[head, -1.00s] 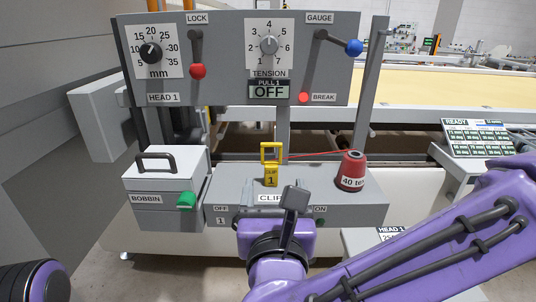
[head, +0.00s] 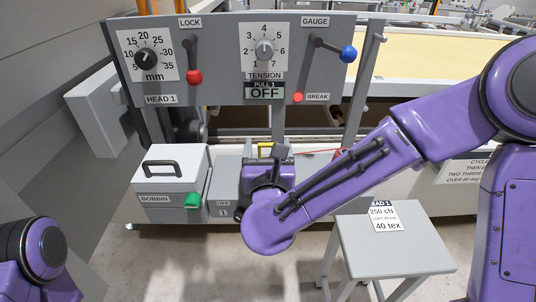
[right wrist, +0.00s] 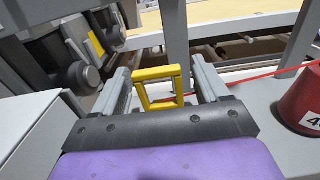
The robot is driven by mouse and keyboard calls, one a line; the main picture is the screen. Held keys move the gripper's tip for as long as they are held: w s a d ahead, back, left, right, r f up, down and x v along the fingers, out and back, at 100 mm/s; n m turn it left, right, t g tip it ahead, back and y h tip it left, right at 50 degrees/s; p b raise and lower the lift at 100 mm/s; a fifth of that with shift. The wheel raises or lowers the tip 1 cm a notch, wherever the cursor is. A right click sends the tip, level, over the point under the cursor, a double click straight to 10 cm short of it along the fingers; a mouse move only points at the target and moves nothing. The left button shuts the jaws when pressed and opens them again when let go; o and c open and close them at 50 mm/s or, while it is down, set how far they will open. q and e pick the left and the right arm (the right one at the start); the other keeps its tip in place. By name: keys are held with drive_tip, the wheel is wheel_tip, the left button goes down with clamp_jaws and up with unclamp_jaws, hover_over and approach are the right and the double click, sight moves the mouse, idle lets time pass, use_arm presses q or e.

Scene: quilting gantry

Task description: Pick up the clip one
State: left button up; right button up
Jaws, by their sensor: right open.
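The yellow clip one (right wrist: 159,88) shows in the right wrist view as an upright frame between the two grey fingers of my right gripper (right wrist: 160,85). The fingers stand apart on either side of it, with a gap on both sides. A red thread runs right from near the clip. My left arm shows at the lower left of the head view, but its gripper is out of the picture.
A red thread cone (right wrist: 304,100) stands right of the clip. A white bobbin box (head: 170,172) with a dark handle and green latch is left of my right gripper. The head panel (head: 225,90) with levers and dials rises behind. A grey stool (head: 385,245) stands at front right.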

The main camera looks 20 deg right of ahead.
drive_tip(key=shift+w+d+f, duration=0.15)
drive_tip(key=shift+w, duration=0.35)
drive_tip(key=c, duration=1)
drive_tip(key=s+d+r+b, duration=0.2)
drive_tip(key=s+d+r, duration=0.1)
drive_tip(key=r, duration=0.1)
drive_tip(key=s+d+r+b, duration=0.2)
drive_tip(key=s+d+r, duration=0.1)
drive_tip(key=s+r, duration=0.1)
drive_tip(key=s+d+r+b, duration=0.3)
drive_tip(key=r, duration=0.2)
drive_tip(key=shift+s+d+r, duration=0.1)
drive_tip(key=shift+s+d, duration=0.15)
drive_tip(key=shift+d, duration=0.1)
